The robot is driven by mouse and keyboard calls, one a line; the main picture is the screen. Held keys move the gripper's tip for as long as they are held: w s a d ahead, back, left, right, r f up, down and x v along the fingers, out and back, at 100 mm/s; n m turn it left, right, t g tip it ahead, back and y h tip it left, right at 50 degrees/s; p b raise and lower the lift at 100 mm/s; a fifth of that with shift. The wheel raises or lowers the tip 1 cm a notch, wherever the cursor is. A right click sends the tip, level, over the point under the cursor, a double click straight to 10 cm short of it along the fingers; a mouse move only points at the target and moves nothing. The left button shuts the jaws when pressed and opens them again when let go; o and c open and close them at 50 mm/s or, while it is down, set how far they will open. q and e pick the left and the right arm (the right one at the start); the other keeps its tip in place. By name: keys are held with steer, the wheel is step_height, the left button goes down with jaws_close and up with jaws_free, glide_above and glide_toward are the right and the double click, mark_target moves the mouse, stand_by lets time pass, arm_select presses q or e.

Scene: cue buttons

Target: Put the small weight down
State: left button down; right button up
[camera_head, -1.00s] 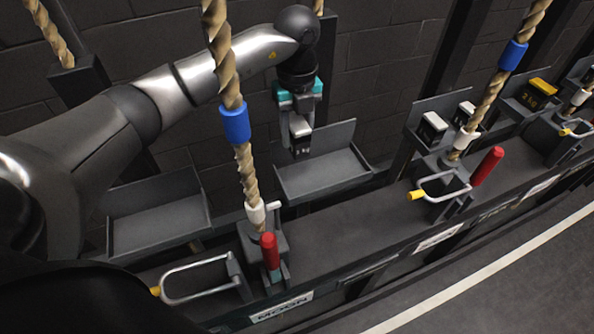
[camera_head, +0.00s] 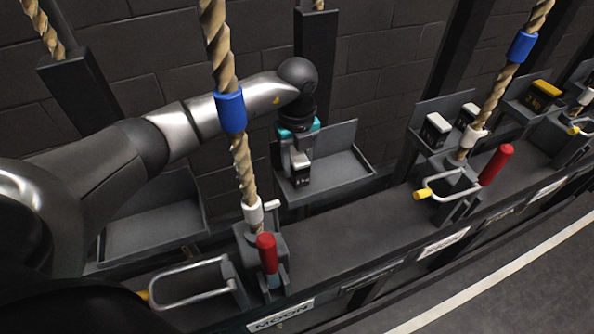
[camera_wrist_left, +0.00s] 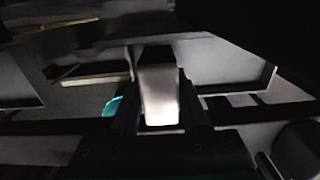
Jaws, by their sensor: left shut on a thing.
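The small weight (camera_head: 301,174) is a dark block with a pale top. It is in my left gripper (camera_head: 298,157), over the grey tray (camera_head: 345,168) with a raised back at the wall. The weight is at the tray's left part; I cannot tell whether it touches the tray floor. In the left wrist view the pale top of the weight (camera_wrist_left: 159,95) sits between the dark fingers of my left gripper (camera_wrist_left: 159,118). The gripper is shut on it. My right gripper is not in view.
An empty tray (camera_head: 150,230) stands to the left. Other weights (camera_head: 436,130) sit on a tray at the right. Ropes (camera_head: 243,165) with blue bands hang in front of the trays. A red-handled lever (camera_head: 267,255) and a metal loop handle (camera_head: 190,283) stand on the near ledge.

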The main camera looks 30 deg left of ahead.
mark_target(297, 154)
arm_select(q)
steer(key=shift+f+b, duration=0.3)
steer(key=shift+f, duration=0.7)
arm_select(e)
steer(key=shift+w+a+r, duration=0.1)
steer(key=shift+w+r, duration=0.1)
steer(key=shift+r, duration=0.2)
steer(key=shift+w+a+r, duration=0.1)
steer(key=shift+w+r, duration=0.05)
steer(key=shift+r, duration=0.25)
arm_select(q)
steer(key=c, duration=0.7)
jaws_free()
steer(key=shift+f, duration=0.25)
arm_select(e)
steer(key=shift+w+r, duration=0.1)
arm_select(q)
steer(key=shift+r, duration=0.15)
steer(key=shift+r, duration=0.25)
step_height(297, 154, up, 10)
steer(key=p, duration=0.4)
steer(key=shift+f, duration=0.25)
steer(key=shift+r, duration=1.05)
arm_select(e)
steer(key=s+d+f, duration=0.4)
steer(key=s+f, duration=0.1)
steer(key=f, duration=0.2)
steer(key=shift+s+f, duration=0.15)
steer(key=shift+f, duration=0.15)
